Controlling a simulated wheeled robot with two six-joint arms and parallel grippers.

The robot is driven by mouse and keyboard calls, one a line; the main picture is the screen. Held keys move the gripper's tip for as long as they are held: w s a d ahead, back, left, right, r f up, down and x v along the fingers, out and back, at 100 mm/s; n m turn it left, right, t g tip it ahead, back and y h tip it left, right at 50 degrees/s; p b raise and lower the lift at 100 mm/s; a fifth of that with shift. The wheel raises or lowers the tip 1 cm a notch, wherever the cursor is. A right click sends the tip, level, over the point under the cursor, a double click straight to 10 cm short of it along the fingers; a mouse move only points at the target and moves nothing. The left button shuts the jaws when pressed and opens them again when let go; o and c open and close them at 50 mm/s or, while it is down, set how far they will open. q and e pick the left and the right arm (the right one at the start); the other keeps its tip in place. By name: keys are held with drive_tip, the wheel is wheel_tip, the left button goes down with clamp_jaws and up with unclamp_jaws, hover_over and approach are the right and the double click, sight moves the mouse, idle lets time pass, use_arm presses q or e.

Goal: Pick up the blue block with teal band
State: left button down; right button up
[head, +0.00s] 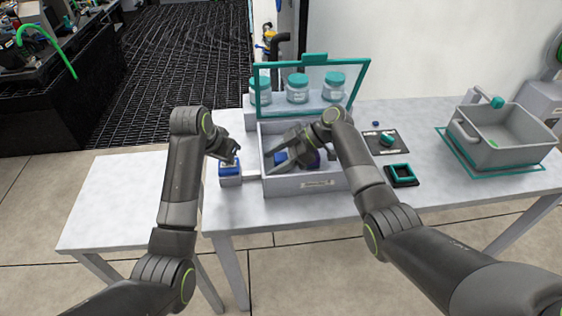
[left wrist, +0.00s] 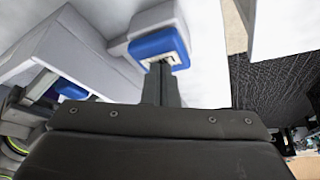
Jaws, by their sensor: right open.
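A blue piece also shows inside the bin in the left wrist view (left wrist: 70,90). My left gripper (head: 231,158) is shut, its tips at the top of a blue-capped grey pedestal (head: 230,178) left of the bin. The cap, with a white patch, shows in the left wrist view (left wrist: 158,44).
A teal-framed clear lid (head: 362,84) stands raised behind the bin, with teal-topped jars (head: 297,88) beyond. To the right are a black tray with a teal frame (head: 402,175), a dark mat (head: 375,147) and a grey tote (head: 508,142). The left table is clear.

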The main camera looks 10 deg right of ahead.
sight(276, 157)
drive_tip(key=c, duration=1.1)
drive_tip(key=shift+o, duration=0.2)
drive_tip(key=shift+r, duration=0.1)
wheel_tip(276, 157, up, 13)
drive_tip(key=s, duration=0.9)
drive_tip(key=shift+s, duration=0.1)
use_arm(q)
wheel_tip(276, 157, up, 10)
use_arm(e)
drive_tip(key=shift+s, duration=2.5)
idle(0.7)
